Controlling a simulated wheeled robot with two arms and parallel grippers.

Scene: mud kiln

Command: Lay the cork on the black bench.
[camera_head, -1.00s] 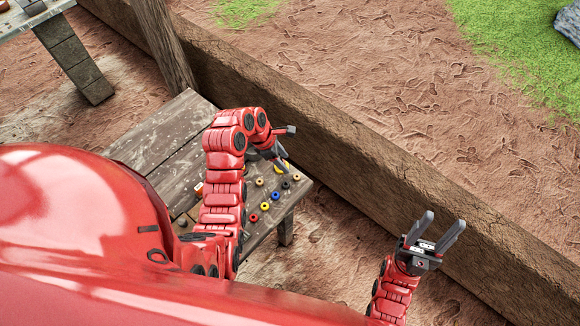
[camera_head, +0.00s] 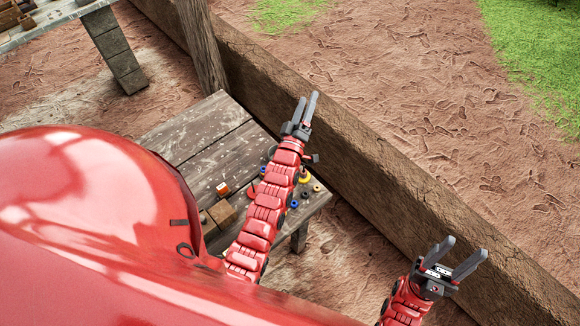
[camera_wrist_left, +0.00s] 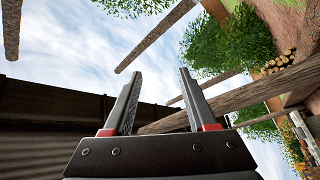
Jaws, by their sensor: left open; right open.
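I cannot make out a cork or a black bench in these views. My left gripper (camera_head: 307,97) is open and empty, raised beyond the far edge of a weathered wooden table (camera_head: 200,130). My right gripper (camera_head: 465,247) is open and empty at the lower right, in front of the long earthen wall. My left arm hides part of the table top and some of the small things on it.
The wooden table bears brown blocks (camera_head: 222,213), an orange-and-white piece (camera_head: 223,189) and several small coloured rings, one yellow (camera_head: 305,179). A long low wall (camera_head: 400,190) runs behind it. A post (camera_head: 203,50) stands at its back. Another table (camera_head: 55,25) holding things is at upper left.

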